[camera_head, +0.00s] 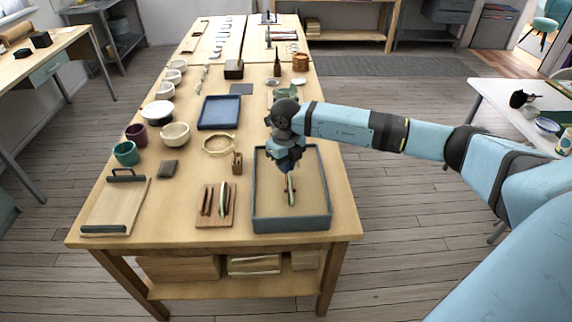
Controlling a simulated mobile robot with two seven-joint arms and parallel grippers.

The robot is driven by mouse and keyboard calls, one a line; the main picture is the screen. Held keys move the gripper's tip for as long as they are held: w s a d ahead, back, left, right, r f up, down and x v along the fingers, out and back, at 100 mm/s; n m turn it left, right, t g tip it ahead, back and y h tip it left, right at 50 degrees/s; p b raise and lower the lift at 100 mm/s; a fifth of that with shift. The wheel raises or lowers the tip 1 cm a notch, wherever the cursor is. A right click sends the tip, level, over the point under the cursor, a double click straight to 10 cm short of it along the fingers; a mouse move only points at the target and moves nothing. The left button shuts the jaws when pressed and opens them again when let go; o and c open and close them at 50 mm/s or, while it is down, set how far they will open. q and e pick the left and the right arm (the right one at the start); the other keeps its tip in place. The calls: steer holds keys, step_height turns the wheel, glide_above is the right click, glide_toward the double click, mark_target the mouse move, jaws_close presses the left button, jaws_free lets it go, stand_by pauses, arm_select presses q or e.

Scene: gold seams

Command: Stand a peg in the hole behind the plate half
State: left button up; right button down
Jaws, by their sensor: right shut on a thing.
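My right gripper (288,170) reaches in from the right and points down over the grey-walled tray (262,222) with a sand-coloured floor. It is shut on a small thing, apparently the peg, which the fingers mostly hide. A plate half (291,188) shows as a thin, pale upright sliver with a dark edge, right below the fingertips. I cannot tell whether the fingers touch it. The hole behind it is hidden by the gripper. A small wooden block (237,163) with upright bits stands just left of the tray. My left gripper is not in view.
A wooden rack (214,219) holding thin upright pieces sits left of the tray. A board with a dark handle (113,209) lies at front left. The table's front edge is close.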

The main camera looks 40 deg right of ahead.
mark_target(286, 178)
steer(key=shift+f, duration=0.2)
steer(key=shift+f+b, duration=0.55)
steer(key=shift+f, duration=0.1)
steer(key=shift+f+b, duration=0.35)
steer(key=shift+f, duration=0.25)
steer(key=shift+f, duration=0.15)
steer(key=shift+f+b, duration=1)
steer(key=shift+f, duration=0.05)
stand_by(1.2)
stand_by(0.7)
steer(key=c, duration=0.8)
jaws_free()
